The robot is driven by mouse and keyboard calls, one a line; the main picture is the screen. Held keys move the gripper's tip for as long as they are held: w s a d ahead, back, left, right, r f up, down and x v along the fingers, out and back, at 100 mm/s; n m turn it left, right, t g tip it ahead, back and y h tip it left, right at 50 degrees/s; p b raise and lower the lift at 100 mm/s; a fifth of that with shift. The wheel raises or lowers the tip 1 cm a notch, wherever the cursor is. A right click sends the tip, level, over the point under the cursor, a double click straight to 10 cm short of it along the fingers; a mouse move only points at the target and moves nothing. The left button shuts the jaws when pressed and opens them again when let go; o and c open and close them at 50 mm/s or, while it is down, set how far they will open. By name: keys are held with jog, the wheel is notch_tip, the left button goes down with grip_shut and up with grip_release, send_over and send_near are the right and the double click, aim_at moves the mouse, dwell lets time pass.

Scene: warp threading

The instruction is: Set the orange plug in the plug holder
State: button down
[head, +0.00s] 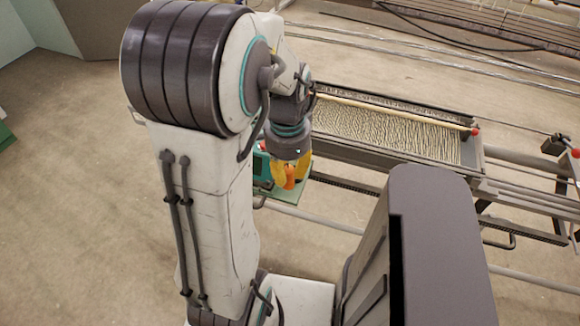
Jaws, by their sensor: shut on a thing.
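My gripper (291,180), with yellow fingers, points down near the middle of the head view. It is shut on the orange plug (289,176), of which a small part shows between the fingers. Below it lies a small green plate (287,196), and a teal block (260,167) shows at its left, partly behind my arm. I cannot tell whether one of these is the plug holder, nor whether the plug touches the plate.
A loom frame with a bed of pale threads (385,130) runs to the right, with a wooden rod (400,112) ending in a red knob (475,132). Metal rails (325,222) cross in front. Bare floor (80,200) lies at the left.

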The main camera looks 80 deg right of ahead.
aim_at(286, 170)
jog(key=shift+a+r+p, duration=0.35)
jog(key=shift+a+r, duration=0.05)
jog(key=shift+r, duration=0.3)
jog(key=shift+r+p, duration=1.7)
jog(key=shift+r, duration=0.4)
jog(key=shift+w, duration=0.1)
